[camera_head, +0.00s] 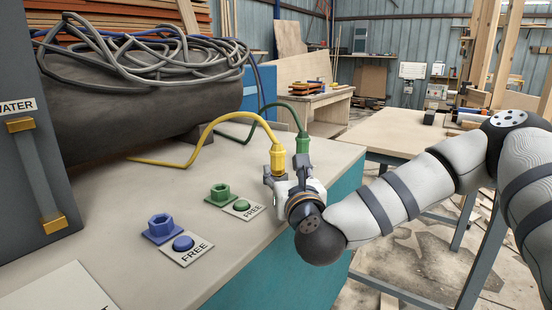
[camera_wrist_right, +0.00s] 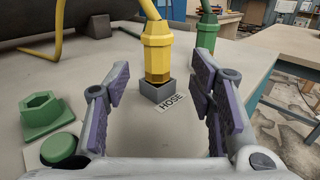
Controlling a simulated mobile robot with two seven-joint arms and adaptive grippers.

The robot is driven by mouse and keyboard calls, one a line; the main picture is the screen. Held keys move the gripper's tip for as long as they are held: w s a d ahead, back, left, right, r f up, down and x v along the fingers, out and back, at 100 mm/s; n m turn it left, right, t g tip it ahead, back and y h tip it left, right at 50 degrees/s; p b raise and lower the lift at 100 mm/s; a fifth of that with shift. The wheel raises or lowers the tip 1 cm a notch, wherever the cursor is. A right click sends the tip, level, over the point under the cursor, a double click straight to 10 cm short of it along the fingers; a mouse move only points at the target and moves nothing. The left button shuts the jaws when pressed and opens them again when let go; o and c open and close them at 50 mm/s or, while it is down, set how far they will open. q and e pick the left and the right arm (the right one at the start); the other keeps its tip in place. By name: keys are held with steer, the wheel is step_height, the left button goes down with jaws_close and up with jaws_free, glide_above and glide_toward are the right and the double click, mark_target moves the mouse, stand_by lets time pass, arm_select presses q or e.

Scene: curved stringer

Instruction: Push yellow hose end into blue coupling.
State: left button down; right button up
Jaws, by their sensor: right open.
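The yellow hose end (camera_head: 277,158) stands upright at the bench's right side; its yellow hose (camera_head: 205,140) arches away to the left. In the right wrist view the yellow hose end (camera_wrist_right: 157,52) sits in a small grey holder (camera_wrist_right: 158,90) beside a HOSE label. My right gripper (camera_head: 291,180) is open at the yellow hose end, with its fingers apart on either side in the wrist picture and nothing between the pads gripped. The blue coupling (camera_head: 161,229) lies on the bench to the left, hexagonal and open at the top. My left gripper is not in view.
A green hose end (camera_head: 302,143) stands just behind the yellow one. A green coupling (camera_head: 220,194) lies between the blue coupling and my right gripper. Blue (camera_head: 183,243) and green (camera_head: 241,206) buttons sit on FREE labels. A dark cabinet (camera_head: 35,130) stands at left.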

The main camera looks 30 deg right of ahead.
mark_target(279, 166)
steer(key=x, duration=0.7)
steer(key=shift+w+f, duration=0.4)
jaws_close()
